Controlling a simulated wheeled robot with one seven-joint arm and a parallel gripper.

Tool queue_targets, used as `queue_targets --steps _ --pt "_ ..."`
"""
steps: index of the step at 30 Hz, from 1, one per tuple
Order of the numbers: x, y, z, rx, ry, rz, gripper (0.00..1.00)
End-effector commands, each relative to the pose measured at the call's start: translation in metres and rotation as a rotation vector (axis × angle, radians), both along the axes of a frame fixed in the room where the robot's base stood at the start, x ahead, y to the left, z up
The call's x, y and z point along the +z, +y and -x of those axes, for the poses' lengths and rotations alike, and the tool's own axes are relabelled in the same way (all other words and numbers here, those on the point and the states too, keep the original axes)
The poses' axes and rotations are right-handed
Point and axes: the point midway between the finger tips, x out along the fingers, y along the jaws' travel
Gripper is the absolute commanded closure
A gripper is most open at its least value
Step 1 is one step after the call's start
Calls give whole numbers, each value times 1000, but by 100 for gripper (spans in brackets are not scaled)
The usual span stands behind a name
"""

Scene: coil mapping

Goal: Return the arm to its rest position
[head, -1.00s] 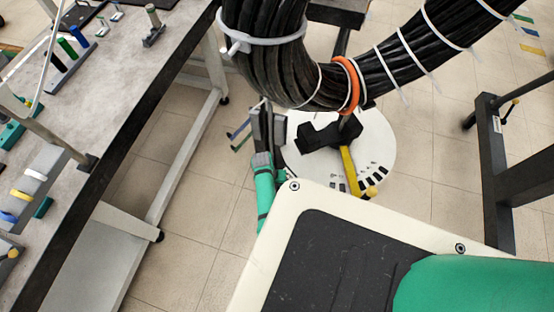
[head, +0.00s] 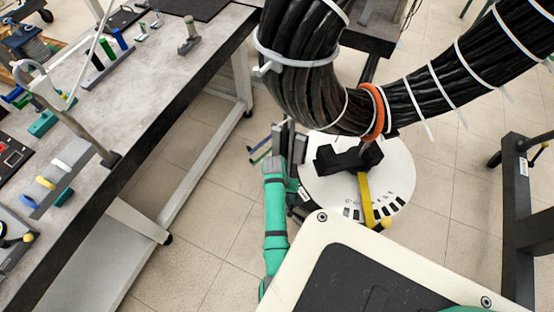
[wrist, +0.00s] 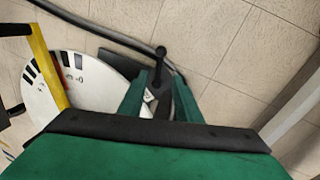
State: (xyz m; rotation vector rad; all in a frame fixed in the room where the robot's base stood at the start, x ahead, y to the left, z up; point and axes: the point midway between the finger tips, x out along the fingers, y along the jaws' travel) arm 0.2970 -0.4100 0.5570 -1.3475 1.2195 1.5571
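My green arm (head: 275,215) reaches forward from beneath my pale body panel. In the head view my gripper (head: 285,138) is at its far end, small and dark, beside the round white dial plate (head: 318,182) and below the hanging black cable bundle. In the wrist view two green fingers of my gripper (wrist: 160,82) stand apart with a gap between them. A thin black lever with a ball end (wrist: 160,52) shows between and beyond them; I cannot tell whether it touches them. I see nothing clearly held.
The thick black cable bundle (head: 300,75) with white ties and an orange band (head: 377,112) hangs close above the gripper. A grey workbench (head: 150,95) with tools runs along the left. A dark frame (head: 515,210) stands at right. Tiled floor (head: 205,215) lies open between.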

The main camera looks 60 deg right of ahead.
Motion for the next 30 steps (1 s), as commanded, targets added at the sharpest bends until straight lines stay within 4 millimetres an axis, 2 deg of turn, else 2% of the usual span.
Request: queue_targets --steps 10,17,23,30 --pt "-2 1 1 10 0 9 69" --pt "-20 18 9 154 -35 135 69" --pt "-27 47 10 365 -116 289 69" --pt "-14 100 5 616 -253 436 69"
